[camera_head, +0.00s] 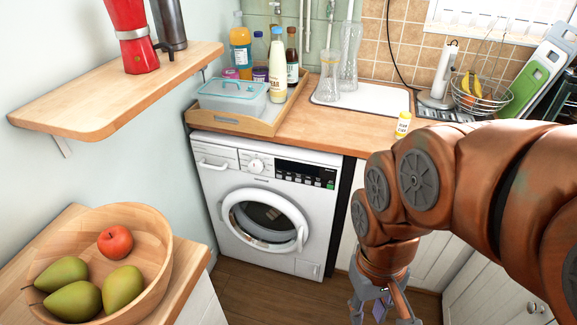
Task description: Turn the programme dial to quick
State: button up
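The programme dial (256,166) is a round white knob on the upper front panel of the white washing machine (225,185). It sits left of the black display panel (305,173) and right of the detergent drawer (215,160). The dial's markings are too small to read. My gripper (382,308) hangs at the bottom right of the head view, pointing down, to the right of and lower in the picture than the dial, well apart from it. Its fingers look spread, with nothing seen between them; the tips are partly cut off by the frame's lower edge.
A wooden worktop (335,130) overhangs the machine, with a wooden tray (245,122) of bottles on it. A wall shelf (120,88) juts out at upper left. A fruit bowl (155,270) stands on a lower counter at left. The floor (240,297) before the machine is clear.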

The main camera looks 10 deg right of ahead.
aim_at(256, 165)
jog(key=u, duration=0.55)
jog(key=i, duration=0.4)
jog(key=u, duration=1.45)
